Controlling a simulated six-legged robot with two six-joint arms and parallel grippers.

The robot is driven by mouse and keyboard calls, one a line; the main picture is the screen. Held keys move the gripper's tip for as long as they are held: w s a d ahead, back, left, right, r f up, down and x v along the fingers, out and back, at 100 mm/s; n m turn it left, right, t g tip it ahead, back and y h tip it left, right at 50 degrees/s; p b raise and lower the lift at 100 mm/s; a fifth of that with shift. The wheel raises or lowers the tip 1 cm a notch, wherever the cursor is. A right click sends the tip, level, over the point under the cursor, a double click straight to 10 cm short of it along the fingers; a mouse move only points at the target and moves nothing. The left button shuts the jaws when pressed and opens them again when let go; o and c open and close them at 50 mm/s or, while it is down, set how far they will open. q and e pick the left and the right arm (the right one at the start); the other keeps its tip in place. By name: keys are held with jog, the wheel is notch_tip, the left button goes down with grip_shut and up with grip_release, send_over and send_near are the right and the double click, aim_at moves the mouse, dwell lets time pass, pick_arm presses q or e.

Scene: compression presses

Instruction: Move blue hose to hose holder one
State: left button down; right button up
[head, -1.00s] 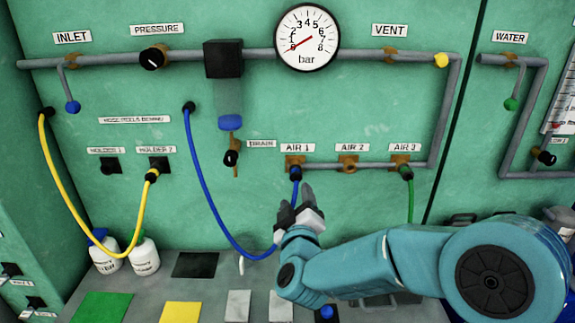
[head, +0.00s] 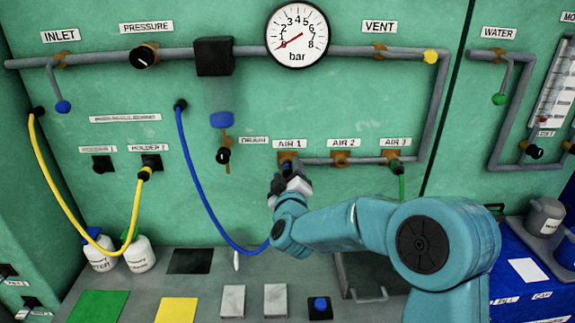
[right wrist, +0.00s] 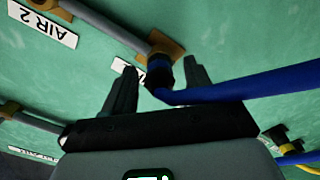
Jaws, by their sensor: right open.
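The blue hose (head: 201,192) hangs in a loop from a black wall fitting and runs to the AIR 1 port (head: 287,158). In the right wrist view the blue hose (right wrist: 240,88) ends in a dark connector at a brass fitting. My right gripper (head: 290,183) is just below AIR 1 and hides the hose end in the head view. In the right wrist view the right gripper (right wrist: 160,68) is open, its fingers on either side of the connector. Holder 1 (head: 102,164), a black socket at the left, is empty. My left gripper is not in view.
The yellow hose (head: 56,190) ends at holder 2 (head: 151,163), right beside holder 1. A green hose (head: 401,185) is at AIR 3. The drain valve (head: 223,156) sticks out between the holders and AIR 1. Two white bottles (head: 139,254) stand below the holders.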

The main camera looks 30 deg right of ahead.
grip_shut()
jog(key=shift+s+f, duration=0.1)
jog(key=shift+s, duration=0.05)
jog(key=shift+s+a, duration=0.4)
jog(key=shift+s, duration=0.15)
jog(key=shift+s+a+b, duration=0.3)
jog(key=shift+s+b, duration=0.05)
jog(key=shift+s, duration=0.2)
jog(key=shift+s+a, duration=0.2)
jog(key=shift+s, duration=0.05)
dwell(0.3)
jog(key=shift+b+v, duration=0.35)
jog(key=shift+v, duration=1.6)
